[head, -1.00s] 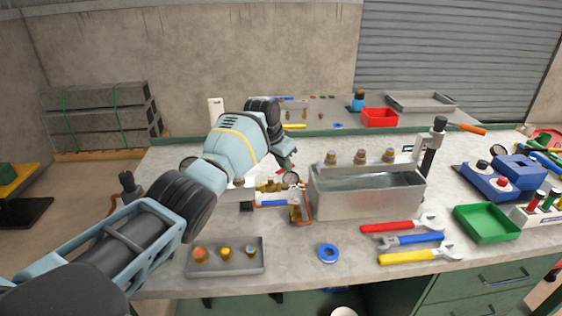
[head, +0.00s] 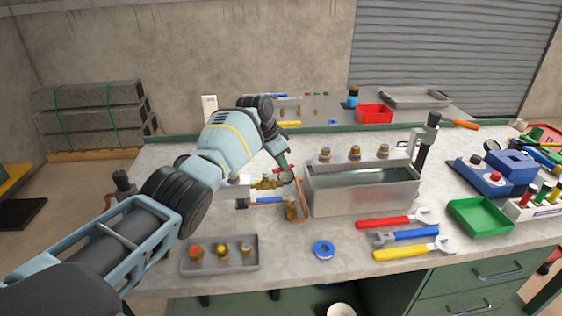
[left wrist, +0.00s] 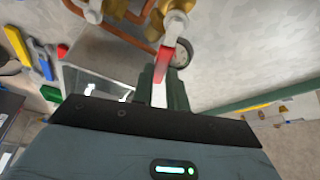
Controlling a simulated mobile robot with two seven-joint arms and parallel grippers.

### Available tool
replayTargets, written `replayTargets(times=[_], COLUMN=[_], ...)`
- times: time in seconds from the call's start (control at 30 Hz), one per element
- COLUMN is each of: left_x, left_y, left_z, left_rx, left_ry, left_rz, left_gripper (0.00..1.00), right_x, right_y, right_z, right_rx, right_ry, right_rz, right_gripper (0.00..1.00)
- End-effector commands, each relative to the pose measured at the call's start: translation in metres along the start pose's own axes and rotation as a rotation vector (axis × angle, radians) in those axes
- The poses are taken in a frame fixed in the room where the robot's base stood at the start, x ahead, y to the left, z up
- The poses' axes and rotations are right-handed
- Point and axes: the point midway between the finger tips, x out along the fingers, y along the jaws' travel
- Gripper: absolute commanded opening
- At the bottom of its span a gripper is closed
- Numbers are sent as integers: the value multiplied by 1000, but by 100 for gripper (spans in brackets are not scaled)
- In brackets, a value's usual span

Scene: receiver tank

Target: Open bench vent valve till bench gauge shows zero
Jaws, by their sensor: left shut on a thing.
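The brass valve manifold (head: 266,184) with copper pipe stands on the bench left of the metal water tank. A red valve lever (left wrist: 166,54) shows between my left gripper's fingers (left wrist: 163,78) in the left wrist view. My left gripper (head: 284,163) is shut on this lever, above the manifold. The round bench gauge (head: 285,177) sits on the manifold beside the fingers; it also shows edge-on in the left wrist view (left wrist: 181,55). Its reading is too small to tell. The gripper hides part of the valve. My right gripper is not in view.
The metal tank (head: 365,195) stands close to the right of the manifold. A grey tray (head: 220,266) with brass fittings, a blue tape ring (head: 323,250) and several wrenches (head: 405,235) lie in front. A green tray (head: 482,217) is further right.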

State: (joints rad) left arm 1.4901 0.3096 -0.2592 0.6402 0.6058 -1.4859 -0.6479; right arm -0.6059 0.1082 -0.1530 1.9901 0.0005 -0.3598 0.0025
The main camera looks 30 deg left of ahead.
Motion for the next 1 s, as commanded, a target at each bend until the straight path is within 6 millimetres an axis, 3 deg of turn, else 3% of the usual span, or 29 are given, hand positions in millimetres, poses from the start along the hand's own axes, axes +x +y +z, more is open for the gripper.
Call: replayTargets(times=[0.03,0.07,0.2,0.57,1.0], left_x=[-1,-1,-1,-7,-70], left_y=[0,0,0,0,0], left_z=[-2,-2,-1,-1,-2], left_rx=[1,0,0,0,0], left_ry=[4,4,3,3,6], left_rz=[-1,-1,-1,-2,-3], left_gripper=[0,19,37,37,37], right_x=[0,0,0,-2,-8], right_y=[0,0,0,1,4], right_z=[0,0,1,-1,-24], right_rx=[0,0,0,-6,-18], right_ry=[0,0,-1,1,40], right_rz=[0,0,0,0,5], right_gripper=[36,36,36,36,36])
